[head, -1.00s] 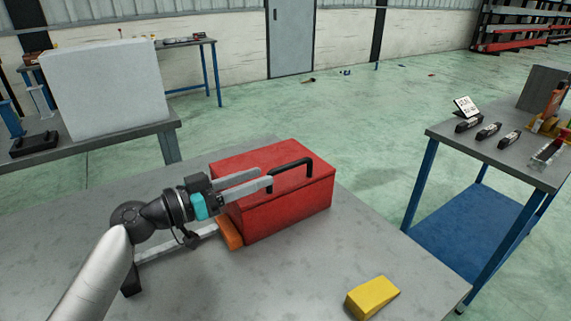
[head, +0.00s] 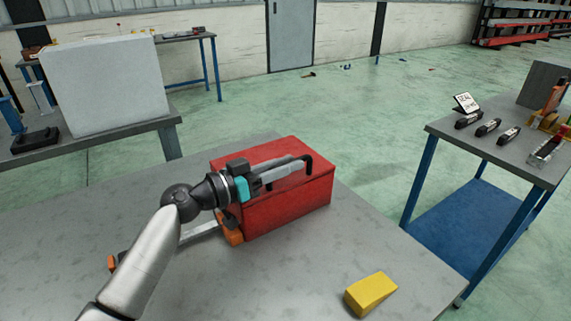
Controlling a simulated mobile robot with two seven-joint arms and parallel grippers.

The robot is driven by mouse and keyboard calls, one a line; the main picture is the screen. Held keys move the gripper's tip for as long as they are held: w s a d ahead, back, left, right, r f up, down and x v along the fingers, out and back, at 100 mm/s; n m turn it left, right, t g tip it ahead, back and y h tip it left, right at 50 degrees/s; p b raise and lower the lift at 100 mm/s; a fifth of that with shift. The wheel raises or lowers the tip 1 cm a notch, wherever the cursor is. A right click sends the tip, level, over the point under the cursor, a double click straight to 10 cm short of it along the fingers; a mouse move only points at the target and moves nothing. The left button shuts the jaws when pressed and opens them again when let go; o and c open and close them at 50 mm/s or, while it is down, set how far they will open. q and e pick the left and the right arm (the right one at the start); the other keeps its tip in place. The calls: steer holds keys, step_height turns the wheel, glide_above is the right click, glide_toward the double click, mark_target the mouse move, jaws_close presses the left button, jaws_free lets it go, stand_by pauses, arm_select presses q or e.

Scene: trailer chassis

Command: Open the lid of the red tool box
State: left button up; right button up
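The red tool box (head: 287,209) stands on the grey table, its lid (head: 235,157) down. The black handle (head: 309,163) is on top of the lid and partly hidden by my gripper. My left gripper (head: 302,164) reaches over the lid from the left, with its two grey fingers along the handle. The fingers look close together. I cannot tell whether they are closed on the handle or only beside it. My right gripper is not in view.
A tool with a grey bar and orange ends (head: 234,236) lies against the box's left side, partly hidden by my arm. A yellow wedge block (head: 371,293) lies at the front right. A blue-legged table (head: 497,150) stands to the right.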

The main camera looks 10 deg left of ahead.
arm_select(q)
jaws_close()
stand_by(1.1)
